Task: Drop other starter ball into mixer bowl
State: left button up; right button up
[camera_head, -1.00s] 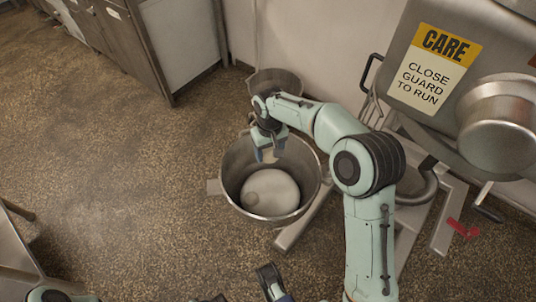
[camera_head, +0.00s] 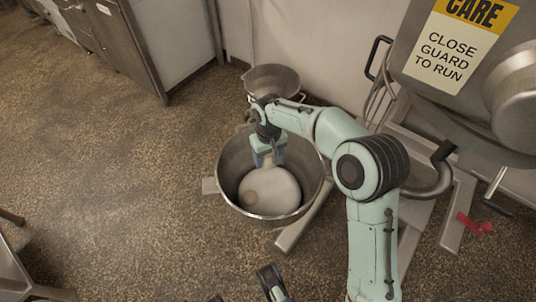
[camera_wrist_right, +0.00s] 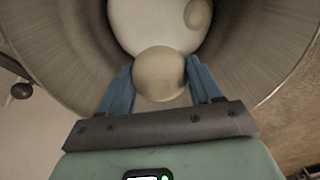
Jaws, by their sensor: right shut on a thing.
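The metal mixer bowl (camera_head: 232,168) stands on the floor frame in the middle of the head view. A pale, smooth round mass (camera_head: 279,193) covers its bottom, with a small beige round ball (camera_head: 251,199) on its left part. My right gripper (camera_head: 268,161) points down into the bowl's mouth. In the right wrist view its blue fingers (camera_wrist_right: 160,82) are shut on a beige starter ball (camera_wrist_right: 159,70), held above the pale mass. A dark piece of mine (camera_head: 271,281) at the bottom edge may be my left gripper; its jaws cannot be made out.
A smaller metal bowl (camera_head: 272,77) stands behind the mixer bowl. The mixer (camera_head: 430,85) with its warning sign is at the right, its legs on the floor. A red object (camera_head: 473,225) lies at right.

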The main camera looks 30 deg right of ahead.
jog(key=o, duration=1.2)
jog(key=shift+c, duration=0.2)
jog(key=shift+r, duration=0.1)
pick_arm(q)
notch_tip(320, 180, up, 5)
jog(key=s+d+p, duration=0.2)
jog(key=p, duration=0.2)
jog(key=shift+s+d+r+m+g+h, duration=0.15)
jog(key=shift+s+d+m+g+h, duration=0.15)
jog(key=shift+s+d+g, duration=0.1)
pick_arm(e)
notch_tip(320, 180, up, 13)
jog(key=shift+r, duration=0.15)
jog(key=shift+s, duration=0.1)
